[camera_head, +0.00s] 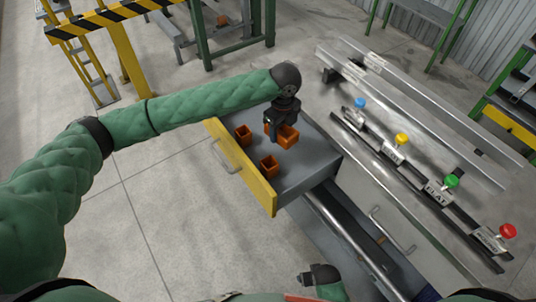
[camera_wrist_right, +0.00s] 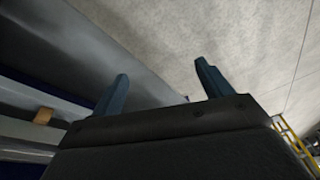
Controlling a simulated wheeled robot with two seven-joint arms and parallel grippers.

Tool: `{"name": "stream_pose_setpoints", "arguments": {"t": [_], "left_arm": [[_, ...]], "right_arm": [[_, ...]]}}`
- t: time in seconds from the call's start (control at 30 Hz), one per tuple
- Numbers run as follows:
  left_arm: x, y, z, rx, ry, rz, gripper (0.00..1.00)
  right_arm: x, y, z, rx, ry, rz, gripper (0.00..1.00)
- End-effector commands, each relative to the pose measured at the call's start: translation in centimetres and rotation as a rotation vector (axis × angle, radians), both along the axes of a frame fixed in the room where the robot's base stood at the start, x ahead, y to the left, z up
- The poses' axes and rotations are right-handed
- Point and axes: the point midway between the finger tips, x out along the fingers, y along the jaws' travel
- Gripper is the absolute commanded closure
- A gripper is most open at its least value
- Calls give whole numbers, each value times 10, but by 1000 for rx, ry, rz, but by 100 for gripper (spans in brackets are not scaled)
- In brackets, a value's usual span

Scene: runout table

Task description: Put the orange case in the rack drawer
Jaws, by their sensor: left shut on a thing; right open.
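An open drawer with a yellow front (camera_head: 242,180) and grey floor sticks out to the left of the metal bench. My left gripper (camera_head: 278,138) reaches over it from above and is shut on an orange case (camera_head: 289,137), partly hidden by the fingers. The case is over or on the drawer floor toward the back; I cannot tell whether it touches. Two small open-topped orange boxes, one at the left (camera_head: 243,135) and one nearer the front (camera_head: 268,167), stand in the drawer. My right gripper (camera_wrist_right: 160,88) is open and empty; its dark hand (camera_head: 320,276) shows low in the head view.
The bench top carries levers with blue (camera_head: 360,103), yellow (camera_head: 401,140), green (camera_head: 451,181) and red (camera_head: 508,230) knobs. A closed drawer handle (camera_head: 391,232) is below. A striped yellow-black barrier (camera_head: 110,17) stands at the back left. Floor left of the drawer is clear.

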Motion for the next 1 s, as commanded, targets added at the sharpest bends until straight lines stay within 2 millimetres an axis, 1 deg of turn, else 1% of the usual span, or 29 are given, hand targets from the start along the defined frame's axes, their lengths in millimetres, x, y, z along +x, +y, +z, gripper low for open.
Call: {"name": "stream_pose_setpoints", "arguments": {"t": [0.03,0.13,0.3,0.4,0.5,0.6,0.67,0.77,0.9,1.0], "left_arm": [[6,3,-5,-1,-2,-4,73],[15,8,-8,-1,-2,-23,73],[27,16,-10,-3,-1,-72,73],[31,19,-10,-3,-1,-107,73],[33,20,-10,-3,-1,-135,73],[33,21,-11,-3,-1,-153,73],[33,21,-14,-3,0,-157,73],[33,21,-27,-2,2,-160,73],[33,21,-48,-2,2,-160,73],[33,21,-61,-3,1,-161,73]], "right_arm": [[5,2,15,5,-6,-2,22],[12,5,54,11,-6,-2,22],[14,6,119,14,17,-1,22],[10,5,149,11,44,2,22],[5,3,167,7,69,5,22],[2,2,177,5,85,6,22],[1,2,177,2,92,7,22],[2,2,166,0,97,7,22],[4,1,142,-4,99,7,22],[4,1,129,-5,98,7,22]]}}
